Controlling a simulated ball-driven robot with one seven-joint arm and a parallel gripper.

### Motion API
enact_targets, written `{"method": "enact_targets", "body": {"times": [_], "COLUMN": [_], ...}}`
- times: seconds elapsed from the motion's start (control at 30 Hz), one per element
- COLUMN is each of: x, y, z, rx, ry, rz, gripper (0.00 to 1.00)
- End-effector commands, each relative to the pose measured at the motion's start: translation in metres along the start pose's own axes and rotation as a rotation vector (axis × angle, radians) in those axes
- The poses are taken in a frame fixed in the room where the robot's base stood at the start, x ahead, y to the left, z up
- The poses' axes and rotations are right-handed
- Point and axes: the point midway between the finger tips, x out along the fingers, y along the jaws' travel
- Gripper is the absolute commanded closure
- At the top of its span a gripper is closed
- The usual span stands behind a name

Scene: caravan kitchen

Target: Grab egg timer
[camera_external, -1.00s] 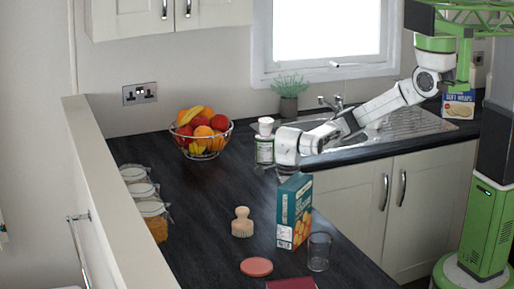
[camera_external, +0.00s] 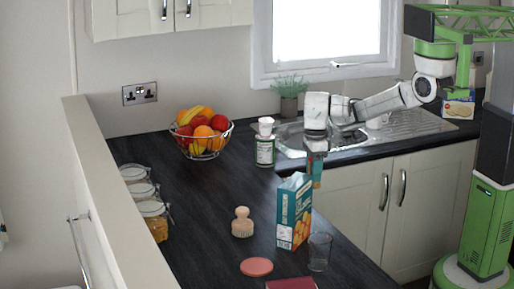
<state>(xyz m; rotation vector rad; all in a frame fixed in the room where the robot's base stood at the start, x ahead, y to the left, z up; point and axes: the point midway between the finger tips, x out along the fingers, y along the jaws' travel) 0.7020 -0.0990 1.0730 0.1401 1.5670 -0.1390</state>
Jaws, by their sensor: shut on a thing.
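My gripper (camera_external: 316,160) points down above the worktop, just behind and right of the upper part of the teal food box. It is shut on a small teal thing (camera_external: 317,178), whose lower part is close to the box edge in this view. The held thing is too small and partly hidden for me to tell for sure that it is the egg timer. I cannot make out an egg timer anywhere else. Whether the held thing touches the box or the worktop cannot be told.
The teal food box (camera_external: 293,217) stands upright, with a clear glass (camera_external: 319,252) and a wooden brush (camera_external: 242,222) near it. A green-labelled container (camera_external: 265,152) stands left of my gripper. A fruit basket (camera_external: 201,145) is farther left. Dark worktop (camera_external: 205,195) is free between them.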

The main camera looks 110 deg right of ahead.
Motion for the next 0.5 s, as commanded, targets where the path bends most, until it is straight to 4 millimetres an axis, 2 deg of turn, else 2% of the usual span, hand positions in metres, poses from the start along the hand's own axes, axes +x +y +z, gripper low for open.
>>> {"method": "enact_targets", "body": {"times": [0.1, 0.17, 0.5], "x": [-0.013, -0.02, -0.027], "y": [-0.003, -0.003, -0.003], "z": [-0.028, -0.039, -0.053], "rx": [-0.001, 0.001, 0.003], "ry": [-0.005, -0.002, 0.002], "rz": [-0.005, -0.003, -0.001], "gripper": [0.85, 0.85, 0.85]}}
